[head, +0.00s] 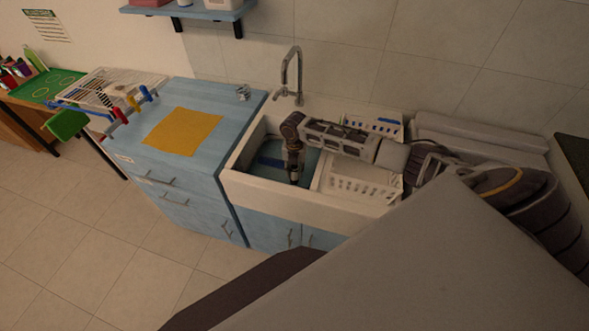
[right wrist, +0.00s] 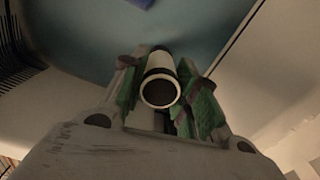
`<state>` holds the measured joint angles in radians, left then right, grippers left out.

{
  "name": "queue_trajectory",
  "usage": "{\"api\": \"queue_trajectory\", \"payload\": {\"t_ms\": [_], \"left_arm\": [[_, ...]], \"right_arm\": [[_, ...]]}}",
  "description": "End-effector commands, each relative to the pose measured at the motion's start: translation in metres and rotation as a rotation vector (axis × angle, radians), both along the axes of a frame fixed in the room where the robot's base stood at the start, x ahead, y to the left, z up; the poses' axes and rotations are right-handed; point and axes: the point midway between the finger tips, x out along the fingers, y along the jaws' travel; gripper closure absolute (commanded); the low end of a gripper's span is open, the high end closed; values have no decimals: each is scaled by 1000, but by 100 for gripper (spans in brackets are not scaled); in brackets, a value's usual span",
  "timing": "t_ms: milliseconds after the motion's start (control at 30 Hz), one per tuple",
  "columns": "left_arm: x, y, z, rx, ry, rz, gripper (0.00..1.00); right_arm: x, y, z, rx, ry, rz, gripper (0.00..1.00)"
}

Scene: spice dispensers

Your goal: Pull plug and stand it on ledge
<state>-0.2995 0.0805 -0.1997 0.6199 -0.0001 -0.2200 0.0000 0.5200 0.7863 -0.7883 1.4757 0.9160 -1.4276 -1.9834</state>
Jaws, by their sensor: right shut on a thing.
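My right gripper (head: 294,178) points down into the sink basin. In the right wrist view its green-padded fingers (right wrist: 166,92) are shut on the plug (right wrist: 160,88), a pale tube with dark bands and a dark open end facing the camera. In the head view the plug is mostly hidden by the gripper. Whether its lower end touches the basin floor cannot be told. The white sink (head: 290,206) has a broad front rim and a back ledge below the tap (head: 291,72). My left gripper is not in view.
A white basket (head: 365,188) stands at the right of the basin, under my right arm. A blue thing (head: 270,162) lies in the basin. Left of the sink is a blue cabinet (head: 222,112) with a yellow mat (head: 182,131) and a small metal item (head: 243,92) on top.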

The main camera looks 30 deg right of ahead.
Motion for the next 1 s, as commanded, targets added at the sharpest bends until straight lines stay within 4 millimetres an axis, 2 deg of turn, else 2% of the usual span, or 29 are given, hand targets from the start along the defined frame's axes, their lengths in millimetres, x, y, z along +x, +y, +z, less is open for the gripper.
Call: {"api": "queue_trajectory", "payload": {"t_ms": [500,1000], "left_arm": [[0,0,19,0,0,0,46],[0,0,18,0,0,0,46]], "right_arm": [[0,0,19,0,0,0,91],[2,0,20,0,-1,-2,91]]}}
